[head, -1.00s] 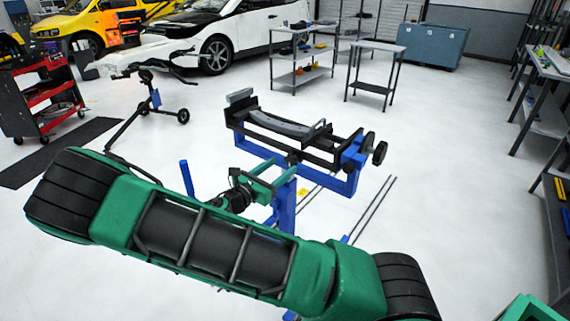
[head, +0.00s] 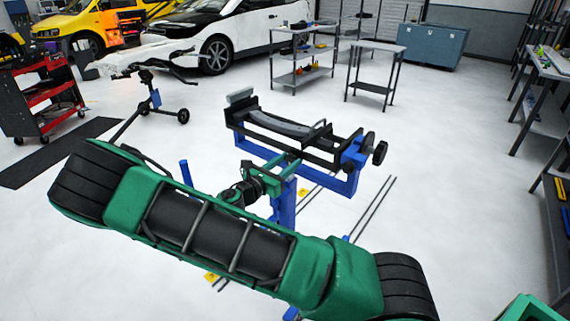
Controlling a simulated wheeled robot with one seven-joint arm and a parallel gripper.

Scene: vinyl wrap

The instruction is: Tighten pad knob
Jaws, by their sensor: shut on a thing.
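The blue stand (head: 284,208) carries a black frame (head: 262,137) with a long dark grey curved pad (head: 282,126) on top. Two round black knobs (head: 380,153) sit at the frame's right end. My green gripper (head: 283,170) is at the near side of the frame, below its middle, with its fingers shut on a small dark knob there. The fingers mostly hide this knob, so its turn cannot be seen.
A black bicycle-like stand (head: 151,96) and a red tool cart (head: 43,98) are at the left. Grey shelf tables (head: 375,46) stand behind. Thin dark rails (head: 371,208) lie on the floor at right. Open white floor surrounds the stand.

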